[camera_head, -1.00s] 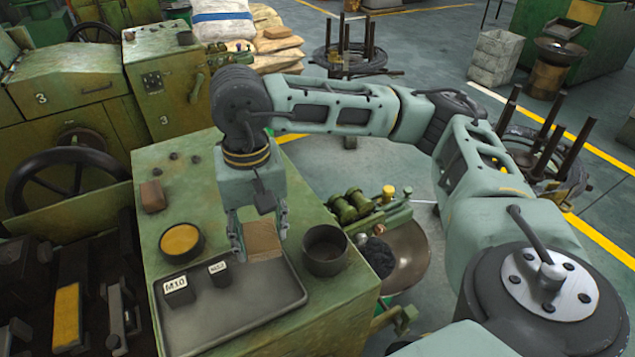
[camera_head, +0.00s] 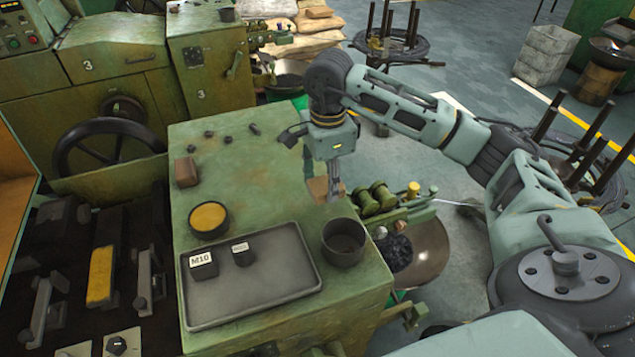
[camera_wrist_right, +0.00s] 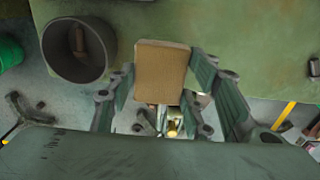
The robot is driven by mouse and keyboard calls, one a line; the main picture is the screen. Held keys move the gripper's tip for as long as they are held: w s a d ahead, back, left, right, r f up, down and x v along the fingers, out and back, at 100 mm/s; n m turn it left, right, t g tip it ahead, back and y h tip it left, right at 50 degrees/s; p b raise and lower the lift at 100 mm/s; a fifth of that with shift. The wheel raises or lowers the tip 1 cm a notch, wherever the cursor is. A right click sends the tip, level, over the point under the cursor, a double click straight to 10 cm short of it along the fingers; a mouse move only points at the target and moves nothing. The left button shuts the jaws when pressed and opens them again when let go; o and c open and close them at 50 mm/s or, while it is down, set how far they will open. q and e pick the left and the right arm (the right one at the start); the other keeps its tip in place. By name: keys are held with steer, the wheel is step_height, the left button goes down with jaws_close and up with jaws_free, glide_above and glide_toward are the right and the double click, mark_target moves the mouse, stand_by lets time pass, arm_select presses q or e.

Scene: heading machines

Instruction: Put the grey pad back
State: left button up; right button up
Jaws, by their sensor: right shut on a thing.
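My right gripper (camera_head: 330,187) is shut on a small tan block (camera_head: 318,188), the only pad-like thing in it; it looks tan, not grey. It is held behind the dark round pot (camera_head: 344,241), near the right edge of the green cabinet top (camera_head: 255,180). In the right wrist view the block (camera_wrist_right: 162,72) sits between the fingers, beside the pot (camera_wrist_right: 48,52), with the cabinet edge below. A similar brown block (camera_head: 186,171) lies at the cabinet's left side. My left gripper is out of view.
A grey tray (camera_head: 270,285) on the cabinet holds a block labelled M10 (camera_head: 203,265) and a smaller labelled block (camera_head: 243,255). A round tin with yellow contents (camera_head: 209,219) stands behind it. Green valve fittings (camera_head: 380,198) and a bowl (camera_head: 425,250) are off the right edge.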

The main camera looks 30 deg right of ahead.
mark_target(318, 189)
steer(key=w+f, duration=0.1)
steer(key=w+f+p, duration=0.1)
steer(key=w, duration=0.1)
steer(key=shift+w+d, duration=0.1)
steer(key=shift+w, duration=0.2)
step_height(318, 189, down, 4)
steer(key=shift+r+p, duration=0.2)
steer(key=shift+p, duration=0.85)
steer(key=shift+f, duration=0.25)
steer(key=shift+f, duration=0.1)
steer(key=shift+f+b, duration=0.15)
steer(key=shift+b, duration=0.15)
steer(key=o, duration=1)
